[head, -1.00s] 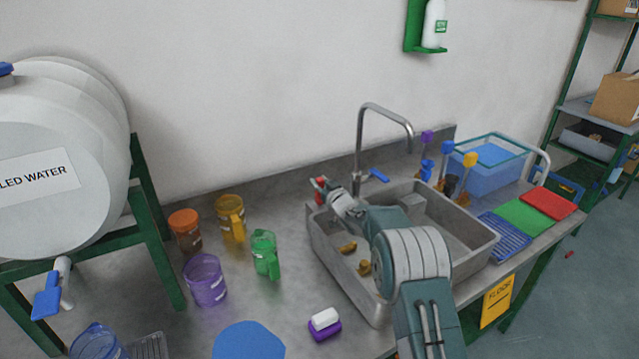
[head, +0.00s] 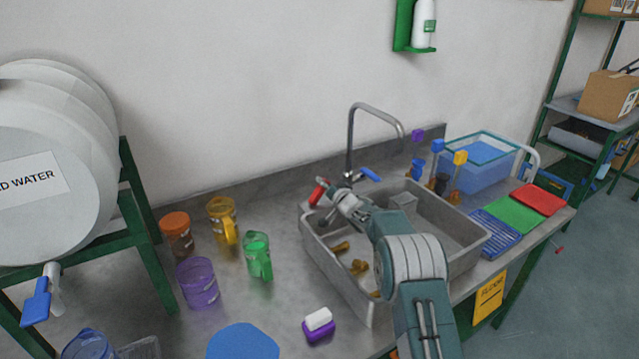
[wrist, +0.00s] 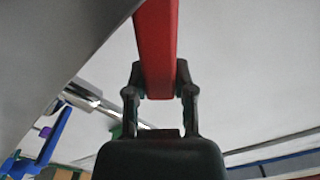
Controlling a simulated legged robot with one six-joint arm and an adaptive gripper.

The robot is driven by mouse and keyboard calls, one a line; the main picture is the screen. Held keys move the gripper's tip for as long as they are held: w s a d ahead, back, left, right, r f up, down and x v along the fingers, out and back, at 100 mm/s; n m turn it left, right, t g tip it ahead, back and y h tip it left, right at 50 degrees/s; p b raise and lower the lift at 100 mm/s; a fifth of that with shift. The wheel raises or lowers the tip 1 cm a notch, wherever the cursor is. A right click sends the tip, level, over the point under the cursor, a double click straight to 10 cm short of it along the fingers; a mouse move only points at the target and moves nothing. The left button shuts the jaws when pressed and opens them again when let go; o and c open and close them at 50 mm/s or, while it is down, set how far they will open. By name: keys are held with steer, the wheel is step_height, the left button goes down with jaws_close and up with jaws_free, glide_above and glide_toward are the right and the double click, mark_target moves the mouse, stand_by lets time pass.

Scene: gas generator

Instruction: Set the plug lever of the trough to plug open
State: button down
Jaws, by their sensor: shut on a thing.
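The trough (head: 330,255) is a grey metal basin set at the bench's right half. A red plug lever (head: 318,192) stands at its back left corner, tilted, its top leaning right. In the wrist view the red lever (wrist: 157,45) runs up from between the fingers of my gripper (wrist: 160,92). The fingers are shut on it from both sides. In the head view my gripper (head: 326,187) is small and at the lever, with my arm reaching over the trough. The lever's base and the plug are hidden.
A tap (head: 350,140) with a blue handle (head: 370,174) rises behind the trough, close to my wrist. Brown pieces (head: 358,268) lie inside the trough. Several cups and jars stand left of it. Bottle brushes and a blue tub (head: 475,170) stand on the right.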

steer(key=shift+w+d+f+m, duration=0.25)
steer(key=shift+d+f+m, duration=0.1)
steer(key=shift+m, duration=0.35)
steer(key=shift+w+d+f+m, duration=0.2)
steer(key=shift+d+m, duration=0.1)
steer(key=shift+m, duration=0.4)
steer(key=shift+c, duration=2.2)
jaws_free()
steer(key=shift+w+f, duration=0.1)
steer(key=shift+f, duration=0.05)
steer(key=v, duration=1.2)
